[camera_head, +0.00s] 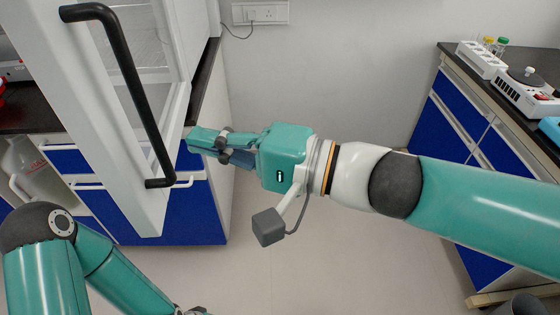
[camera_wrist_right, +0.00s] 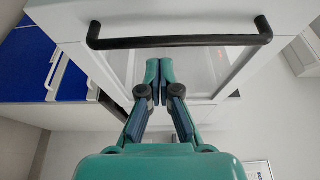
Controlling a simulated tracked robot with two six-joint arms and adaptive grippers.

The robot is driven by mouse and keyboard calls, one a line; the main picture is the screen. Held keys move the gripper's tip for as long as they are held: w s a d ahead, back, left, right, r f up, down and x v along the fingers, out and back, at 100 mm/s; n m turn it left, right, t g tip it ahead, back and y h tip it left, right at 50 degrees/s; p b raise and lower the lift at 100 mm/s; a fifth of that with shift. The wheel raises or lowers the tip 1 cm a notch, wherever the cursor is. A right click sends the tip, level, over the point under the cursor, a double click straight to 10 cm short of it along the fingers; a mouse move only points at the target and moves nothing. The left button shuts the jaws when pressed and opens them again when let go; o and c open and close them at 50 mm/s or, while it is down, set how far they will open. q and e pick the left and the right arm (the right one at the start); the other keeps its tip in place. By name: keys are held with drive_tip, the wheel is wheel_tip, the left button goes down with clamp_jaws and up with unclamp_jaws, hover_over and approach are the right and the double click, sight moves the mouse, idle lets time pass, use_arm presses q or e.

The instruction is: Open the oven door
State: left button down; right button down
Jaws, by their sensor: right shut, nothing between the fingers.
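The oven door (camera_head: 105,115) is a white frame with a long black bar handle (camera_head: 128,88), at the left of the head view. It looks swung out at an angle from the oven body; how wide the gap is I cannot tell. The handle also shows across the top of the right wrist view (camera_wrist_right: 180,42). My right gripper (camera_head: 190,138) is shut and empty, its fingertips beside the door's right edge, apart from the handle. In the right wrist view the fingertips (camera_wrist_right: 152,66) point at the glass area below the handle.
A blue-fronted cabinet (camera_head: 200,212) with a dark top stands under the oven. A bench (camera_head: 545,115) at the right holds a hotplate (camera_head: 525,90) and a white rack (camera_head: 482,60). The pale floor (camera_head: 330,265) in the middle is clear.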

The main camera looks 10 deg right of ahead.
drive_tip(key=s+d, duration=0.6)
drive_tip(key=d, duration=0.2)
drive_tip(key=w+d+f+m+g+h, duration=0.1)
drive_tip(key=w+d+f+h, duration=0.15)
drive_tip(key=f, duration=0.75)
drive_tip(key=w+d+f+g+h, duration=0.1)
drive_tip(key=f+h, duration=0.3)
drive_tip(key=f, duration=0.6)
drive_tip(key=w+d+f+m+g+h, duration=0.1)
drive_tip(key=w+f+g+h, duration=0.15)
drive_tip(key=f, duration=0.75)
drive_tip(key=s+d+f+n+g+h, duration=0.1)
drive_tip(key=s+d+f+n, duration=0.15)
drive_tip(key=f, duration=0.65)
drive_tip(key=s+d+f+n+g+h, duration=0.1)
drive_tip(key=s+f, duration=0.3)
drive_tip(key=f, duration=0.5)
drive_tip(key=s+d+f+n+h, duration=0.1)
drive_tip(key=s+f, duration=0.2)
drive_tip(key=f, duration=0.6)
wheel_tip(320, 180, up, 15)
drive_tip(key=p, duration=1.4)
drive_tip(key=shift+w+p, duration=0.2)
drive_tip(key=shift+p, duration=0.15)
drive_tip(key=shift+d+f, duration=0.1)
drive_tip(key=shift+f, duration=0.05)
